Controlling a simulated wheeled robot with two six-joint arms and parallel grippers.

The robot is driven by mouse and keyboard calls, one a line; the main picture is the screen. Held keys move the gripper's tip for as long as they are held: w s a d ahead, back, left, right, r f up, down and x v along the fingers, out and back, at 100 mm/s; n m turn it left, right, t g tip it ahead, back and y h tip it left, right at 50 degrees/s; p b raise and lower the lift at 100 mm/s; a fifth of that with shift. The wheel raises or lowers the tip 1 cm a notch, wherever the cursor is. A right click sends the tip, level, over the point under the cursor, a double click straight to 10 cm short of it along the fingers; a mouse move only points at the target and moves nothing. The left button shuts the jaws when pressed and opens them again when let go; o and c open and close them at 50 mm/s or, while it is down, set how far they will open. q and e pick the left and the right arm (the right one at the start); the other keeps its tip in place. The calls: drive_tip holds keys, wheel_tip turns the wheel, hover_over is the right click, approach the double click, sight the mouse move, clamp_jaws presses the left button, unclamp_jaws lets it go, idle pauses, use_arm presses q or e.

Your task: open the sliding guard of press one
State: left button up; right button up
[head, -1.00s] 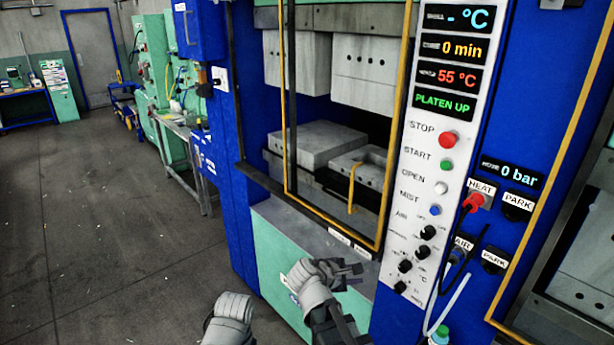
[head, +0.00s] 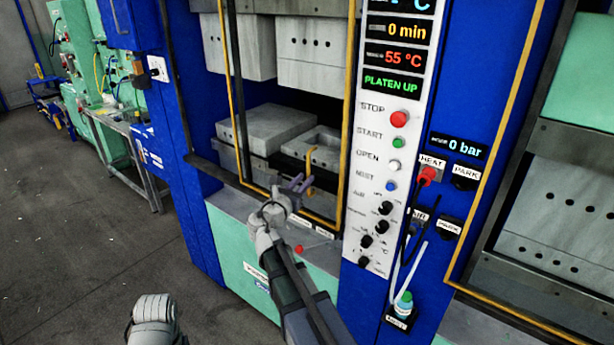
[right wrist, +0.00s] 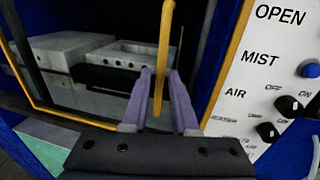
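Press one's sliding guard is a yellow-edged frame (head: 347,125) that stands down across the press opening. Its upright yellow handle (head: 309,172) is at the lower middle of the guard. In the right wrist view the handle (right wrist: 164,45) comes down between my two purple fingertips. My right gripper (head: 295,187) is open, with its fingers on either side of the handle; it also shows in the right wrist view (right wrist: 161,100). I cannot tell whether either finger touches the bar. Of my left arm only a grey link shows at the bottom; its gripper is out of view.
The control panel (head: 385,150) with buttons and knobs is close right of the guard; its display reads PLATEN UP. Hoses and a small bottle (head: 403,304) hang below right. A side table (head: 140,150) stands left. Floor at left is clear.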

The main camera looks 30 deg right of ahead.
sight(309, 196)
drive_tip(key=shift+x, duration=1.75)
drive_tip(key=shift+c, duration=0.4)
clamp_jaws()
